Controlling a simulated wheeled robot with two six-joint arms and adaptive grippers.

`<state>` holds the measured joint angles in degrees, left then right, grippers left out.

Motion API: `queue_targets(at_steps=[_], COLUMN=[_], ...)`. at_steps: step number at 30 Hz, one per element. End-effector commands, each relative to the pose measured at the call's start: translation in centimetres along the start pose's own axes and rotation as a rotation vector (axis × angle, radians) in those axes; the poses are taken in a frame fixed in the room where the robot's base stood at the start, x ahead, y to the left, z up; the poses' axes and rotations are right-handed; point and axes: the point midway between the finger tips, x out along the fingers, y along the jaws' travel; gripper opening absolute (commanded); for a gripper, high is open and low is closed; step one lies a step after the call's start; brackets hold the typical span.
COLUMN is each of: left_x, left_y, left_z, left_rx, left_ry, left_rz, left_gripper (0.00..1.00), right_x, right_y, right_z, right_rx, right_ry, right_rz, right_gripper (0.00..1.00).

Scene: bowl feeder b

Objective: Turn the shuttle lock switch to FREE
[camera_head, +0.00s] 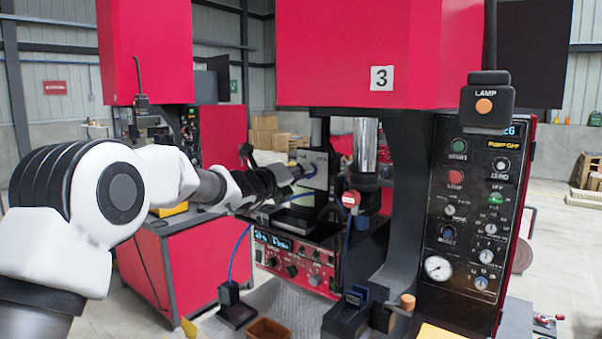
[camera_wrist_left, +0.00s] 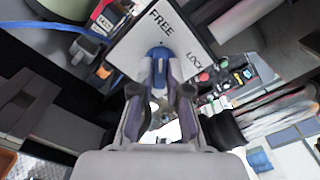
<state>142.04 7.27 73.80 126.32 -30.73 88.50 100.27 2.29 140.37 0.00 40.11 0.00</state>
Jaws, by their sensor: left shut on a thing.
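The shuttle lock switch is a blue knob (camera_wrist_left: 158,53) on a white plate (camera_wrist_left: 196,42) marked FREE and LOCK. In the left wrist view FREE is above the knob and LOCK to its right. I cannot tell clearly which word the knob points to. My left gripper (camera_wrist_left: 160,88) is shut on the knob, one dark finger on each side, hiding part of it. In the head view my left gripper (camera_head: 287,178) reaches the plate (camera_head: 316,165) from the left, and the knob is small there. My right gripper is not in view.
A red control box (camera_head: 291,263) with a blue display is below the plate. A black control panel (camera_head: 474,205) with buttons and gauges stands at the right. A red lever knob (camera_head: 351,199) is right of the plate. A brown tray (camera_head: 268,330) lies at the bottom.

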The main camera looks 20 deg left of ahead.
Motion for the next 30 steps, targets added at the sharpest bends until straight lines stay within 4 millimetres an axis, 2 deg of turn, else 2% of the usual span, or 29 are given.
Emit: queue_targets(at_steps=[13, 14, 15, 25, 28, 30], left_x=[0.0, 0.0, 0.0, -0.2, -1.2, -2.5], left_y=[0.1, 0.1, 0.1, 0.0, 0.0, 0.0], left_z=[-0.1, -0.1, -0.1, 0.0, 0.1, 0.1], left_rx=[-0.012, -0.012, -0.012, -0.011, -0.012, -0.013], left_ry=[0.001, 0.001, 0.001, 0.0, -0.001, 0.0], left_rz=[0.002, 0.002, 0.002, 0.0, 0.001, 0.001], left_gripper=[0.0, 0.25, 0.39, 0.4, 0.4, 0.4], right_x=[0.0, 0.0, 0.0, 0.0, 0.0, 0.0], right_y=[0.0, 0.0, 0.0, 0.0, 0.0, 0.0], right_z=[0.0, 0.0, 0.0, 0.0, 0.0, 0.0], right_rx=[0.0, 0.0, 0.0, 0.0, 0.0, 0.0], right_ry=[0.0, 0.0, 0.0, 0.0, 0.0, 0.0], right_rz=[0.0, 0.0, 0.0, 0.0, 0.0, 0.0], right_gripper=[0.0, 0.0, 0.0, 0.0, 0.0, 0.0])
